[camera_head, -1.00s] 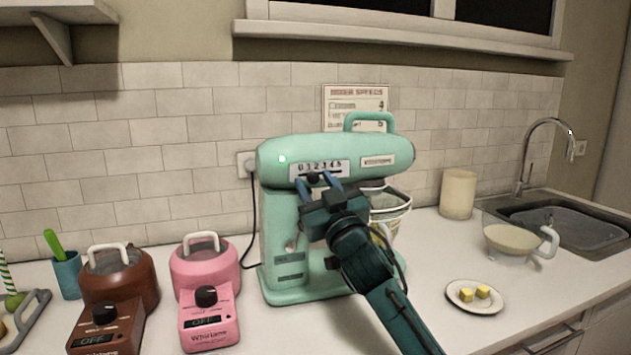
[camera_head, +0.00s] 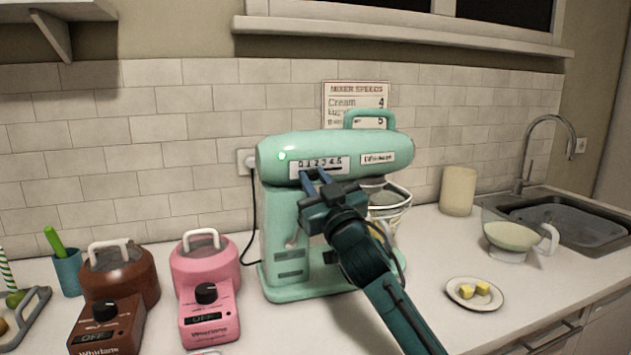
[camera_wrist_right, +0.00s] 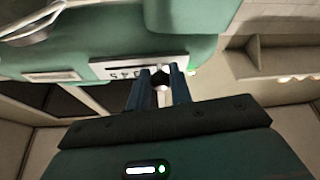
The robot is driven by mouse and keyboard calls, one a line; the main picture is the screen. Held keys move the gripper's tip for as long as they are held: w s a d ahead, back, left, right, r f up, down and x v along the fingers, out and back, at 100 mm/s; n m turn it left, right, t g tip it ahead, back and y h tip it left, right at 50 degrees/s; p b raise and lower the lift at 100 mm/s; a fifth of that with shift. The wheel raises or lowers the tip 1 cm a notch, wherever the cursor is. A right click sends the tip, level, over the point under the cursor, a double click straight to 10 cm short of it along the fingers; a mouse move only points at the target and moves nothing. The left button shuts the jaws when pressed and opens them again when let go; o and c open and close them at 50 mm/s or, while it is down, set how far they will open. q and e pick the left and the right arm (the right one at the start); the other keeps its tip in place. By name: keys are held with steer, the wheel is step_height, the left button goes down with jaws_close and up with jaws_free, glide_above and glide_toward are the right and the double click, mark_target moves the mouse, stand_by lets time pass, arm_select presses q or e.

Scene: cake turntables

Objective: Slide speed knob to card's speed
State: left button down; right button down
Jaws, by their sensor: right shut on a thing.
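The mint-green mixer (camera_head: 285,240) stands on the counter. Its speed scale (camera_head: 322,164), marked 0 to 5, runs along the head's side. My right gripper (camera_head: 315,174) is shut on the knob, below the lower-numbered half of the scale; the exact mark is hard to tell. It also shows in the right wrist view (camera_wrist_right: 160,84). The Mixer Speeds card (camera_head: 345,100) on the wall reads Cream 4; a lower line ends in 5. The mixer's handle hides part of it. My left gripper is out of view.
Brown (camera_head: 122,285) and pink (camera_head: 205,265) Whirlane devices stand left of the mixer. A bowl (camera_head: 388,205) sits under its head. A plate with yellow cubes (camera_head: 462,300), a jug (camera_head: 510,240), a cream canister (camera_head: 458,190) and the sink (camera_head: 570,225) are to the right.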

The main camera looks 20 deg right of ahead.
steer(key=d+p, duration=0.1)
steer(key=d, duration=0.2)
steer(key=shift+d, duration=0.1)
steer(key=c, duration=1.3)
jaws_free()
steer(key=b, duration=0.2)
glide_toward(323, 166)
steer(key=a+v, duration=0.1)
steer(key=v, duration=0.6)
steer(key=shift+s+d+f, duration=0.1)
steer(key=shift+s+d, duration=0.15)
